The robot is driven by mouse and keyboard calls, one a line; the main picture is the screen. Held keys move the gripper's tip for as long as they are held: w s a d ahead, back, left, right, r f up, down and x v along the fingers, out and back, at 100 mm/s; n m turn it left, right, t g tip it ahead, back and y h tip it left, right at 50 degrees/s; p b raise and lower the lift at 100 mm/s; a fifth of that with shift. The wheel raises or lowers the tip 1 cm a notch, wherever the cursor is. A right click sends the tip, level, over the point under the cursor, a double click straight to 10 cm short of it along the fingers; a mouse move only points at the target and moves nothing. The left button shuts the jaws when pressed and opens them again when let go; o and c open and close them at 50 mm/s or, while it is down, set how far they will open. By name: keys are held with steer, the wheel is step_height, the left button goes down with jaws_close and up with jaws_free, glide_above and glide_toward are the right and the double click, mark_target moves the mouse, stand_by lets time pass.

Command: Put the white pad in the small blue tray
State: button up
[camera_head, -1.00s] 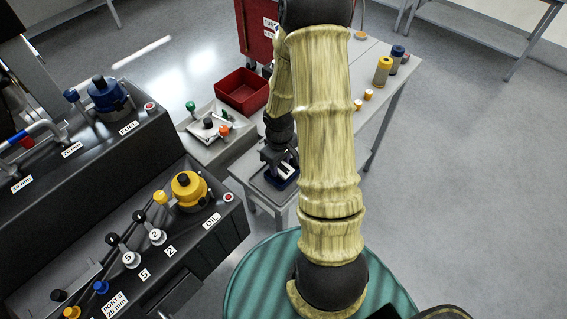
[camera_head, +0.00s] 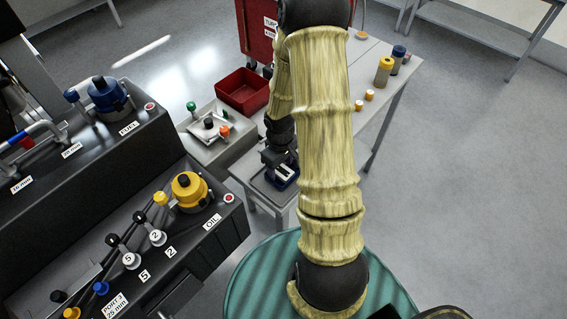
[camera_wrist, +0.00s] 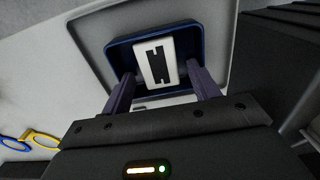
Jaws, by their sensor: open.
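The small blue tray (camera_wrist: 197,40) lies below my gripper in the wrist view. It also shows in the head view (camera_head: 283,185), partly hidden by my arm. The white pad (camera_wrist: 143,68), with a black centre, is inside the tray in the wrist view. My gripper (camera_wrist: 162,88) is open, its two fingers apart on either side of the pad's near end and not visibly touching it. In the head view the gripper (camera_head: 281,168) is just above the tray. I cannot tell the exact height between fingertips and pad.
Yellow and blue bottles (camera_head: 384,70) stand at the bench's far right. A dark panel with valves and an OIL label (camera_head: 212,222) stands at the left.

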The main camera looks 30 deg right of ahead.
mark_target(280, 170)
step_height(280, 170, up, 12)
stand_by(0.4)
steer(key=shift+f, duration=0.1)
stand_by(0.3)
steer(key=s+a+r+m+t, duration=0.2)
steer(key=s+a+r+m, duration=0.2)
steer(key=a, duration=0.6)
steer(key=s+r, duration=0.2)
steer(key=s, duration=0.1)
steer(key=shift+s+a+r+t, duration=0.15)
steer(key=shift+s+r+t, duration=0.15)
steer(key=shift+s, duration=0.05)
stand_by(0.4)
